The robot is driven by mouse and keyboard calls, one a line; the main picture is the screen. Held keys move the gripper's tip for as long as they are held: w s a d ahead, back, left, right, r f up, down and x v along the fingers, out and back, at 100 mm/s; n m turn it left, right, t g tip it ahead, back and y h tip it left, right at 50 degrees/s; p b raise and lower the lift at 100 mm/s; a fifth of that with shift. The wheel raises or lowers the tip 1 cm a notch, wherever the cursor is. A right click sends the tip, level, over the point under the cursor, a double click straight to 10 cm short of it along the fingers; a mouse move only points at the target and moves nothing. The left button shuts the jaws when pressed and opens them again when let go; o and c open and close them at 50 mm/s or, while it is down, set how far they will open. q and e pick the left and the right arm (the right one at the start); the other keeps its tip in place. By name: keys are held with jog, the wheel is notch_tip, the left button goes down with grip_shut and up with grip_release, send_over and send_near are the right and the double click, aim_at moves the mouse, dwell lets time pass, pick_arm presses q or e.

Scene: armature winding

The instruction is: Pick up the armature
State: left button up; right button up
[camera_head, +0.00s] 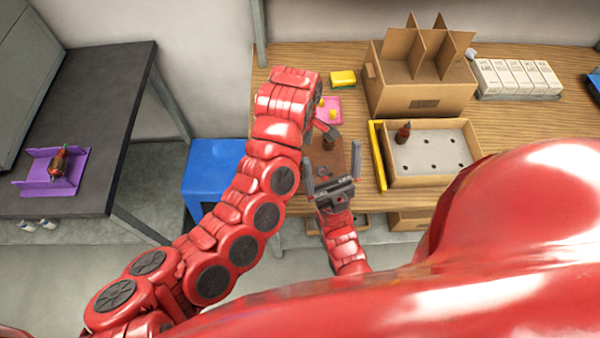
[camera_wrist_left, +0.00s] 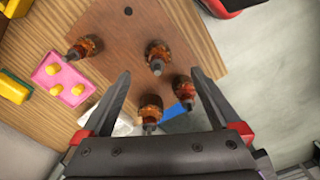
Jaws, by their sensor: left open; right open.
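Several armatures with copper-orange windings and dark shafts stand on a brown board in the left wrist view: one at the upper left (camera_wrist_left: 85,46), one near the middle (camera_wrist_left: 158,56), one at the right (camera_wrist_left: 183,90) and one lower down (camera_wrist_left: 150,112). My left gripper (camera_wrist_left: 161,74) is open; the middle armature shows just beyond its fingertips, and the lower one shows between its fingers. Nothing is clamped. In the head view, my left arm hides part of the board (camera_head: 322,160). My right gripper (camera_head: 331,160) is open and empty over the board's near part.
An armature (camera_head: 403,133) stands in a shallow box (camera_head: 432,182) at the right. A cardboard divider box (camera_head: 420,92) and white cartons (camera_head: 515,78) stand behind. A pink tray (camera_head: 327,103) and yellow sponge (camera_head: 342,79) lie nearby. A purple stand (camera_head: 37,186) holds another armature (camera_head: 58,162).

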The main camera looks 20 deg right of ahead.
aim_at(300, 163)
pick_arm(q)
jog(key=shift+f+p, duration=1.3)
jog(key=shift+f, duration=0.2)
jog(key=f+p, duration=0.2)
jog(key=f, duration=0.2)
jog(key=shift+w, duration=0.2)
jog(key=shift+d+f, duration=0.1)
jog(key=shift+f, duration=0.25)
grip_shut()
